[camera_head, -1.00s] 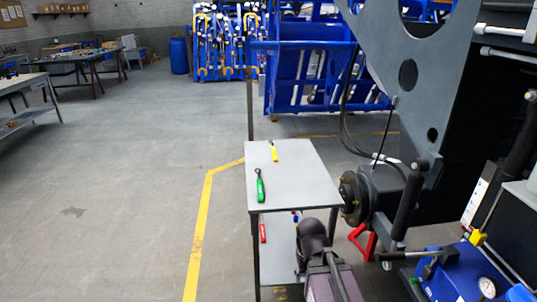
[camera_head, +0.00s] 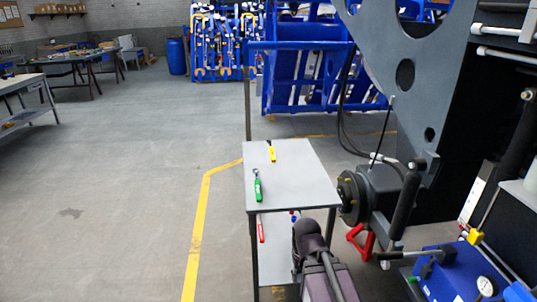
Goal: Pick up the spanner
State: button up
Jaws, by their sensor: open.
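A green-handled tool (camera_head: 258,187) with a small metal head lies on the near left part of the grey table top (camera_head: 305,185). It may be the spanner, but it is too small to be sure. A yellow-handled tool (camera_head: 271,153) lies farther back on the same top. A red-handled tool (camera_head: 261,229) shows at the lower level, beside the table's front left leg. My dark arm links rise at the bottom, in front of the table. My gripper cannot be made out.
A wheel hub (camera_head: 350,197) of the dark chassis stands close to the table's right side, with a red stand (camera_head: 362,240) below. A blue unit with a gauge (camera_head: 455,275) is at the lower right. Open floor (camera_head: 110,190) lies to the left, with a yellow line (camera_head: 197,235).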

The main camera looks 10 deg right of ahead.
jog(key=shift+r, duration=0.1)
notch_tip(320, 180, up, 9)
jog(key=p, duration=0.9)
jog(key=shift+r+p, duration=0.2)
jog(key=shift+p, duration=0.15)
jog(key=shift+o, duration=1)
